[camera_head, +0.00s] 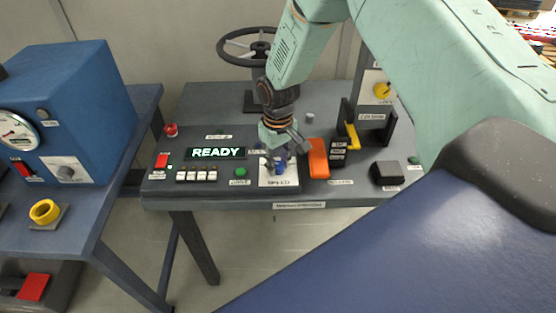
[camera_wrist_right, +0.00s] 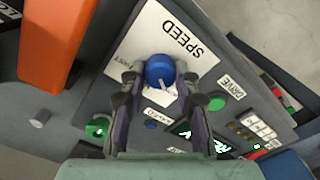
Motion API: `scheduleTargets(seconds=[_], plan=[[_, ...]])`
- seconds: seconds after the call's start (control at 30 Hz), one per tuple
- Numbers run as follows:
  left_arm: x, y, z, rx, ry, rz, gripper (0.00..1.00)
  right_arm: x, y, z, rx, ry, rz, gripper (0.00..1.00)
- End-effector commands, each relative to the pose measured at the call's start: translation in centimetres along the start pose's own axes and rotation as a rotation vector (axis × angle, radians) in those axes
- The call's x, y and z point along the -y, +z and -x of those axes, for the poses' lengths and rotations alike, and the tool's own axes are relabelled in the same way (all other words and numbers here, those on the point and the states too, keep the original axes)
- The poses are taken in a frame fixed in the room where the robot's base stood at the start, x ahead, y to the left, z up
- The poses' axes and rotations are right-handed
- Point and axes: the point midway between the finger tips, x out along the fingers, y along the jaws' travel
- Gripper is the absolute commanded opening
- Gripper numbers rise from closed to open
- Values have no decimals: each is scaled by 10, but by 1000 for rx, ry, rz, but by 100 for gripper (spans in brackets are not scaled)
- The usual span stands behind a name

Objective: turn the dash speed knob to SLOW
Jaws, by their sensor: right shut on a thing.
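The speed knob (camera_wrist_right: 159,70) is blue and round with a white pointer mark. It sits on a white plate (camera_wrist_right: 185,32) lettered SPEED, which also shows on the dash in the head view (camera_head: 279,182). In the wrist view the pointer mark aims toward the bottom of the picture, slightly right. My right gripper (camera_wrist_right: 158,82) is shut on the knob, one fingertip on each side. In the head view my right gripper (camera_head: 277,158) reaches down to the plate and mostly hides the knob. The small end-position lettering is partly covered by the fingers. My left gripper is out of view.
An orange lever (camera_head: 318,158) stands close right of the plate, also large in the wrist view (camera_wrist_right: 58,42). A green button (camera_head: 241,172) and a READY display (camera_head: 217,153) are to the left. A black bracket (camera_head: 372,130) and steering wheel (camera_head: 248,46) stand behind.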

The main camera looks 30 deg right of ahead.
Motion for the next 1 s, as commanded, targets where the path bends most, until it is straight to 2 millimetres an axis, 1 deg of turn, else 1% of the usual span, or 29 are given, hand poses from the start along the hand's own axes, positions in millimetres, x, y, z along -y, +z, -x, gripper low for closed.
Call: scheduleTargets(seconds=[0.2, 0.6, 0.63, 0.87, 0.9, 1.0], plan=[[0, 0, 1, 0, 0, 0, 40, 0, 1, -1, 4, -1, 36, 0], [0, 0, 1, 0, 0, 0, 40, 0, 1, -1, 4, 0, 42, 0], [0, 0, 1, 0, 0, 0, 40, 0, 1, -1, 4, 0, 42, 33], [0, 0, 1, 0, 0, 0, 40, 0, 1, 0, 2, 0, 40, 52], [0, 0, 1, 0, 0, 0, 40, 0, 0, 0, 2, 0, 40, 54], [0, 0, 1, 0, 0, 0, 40, 0, 0, 0, 1, 0, 40, 54]])
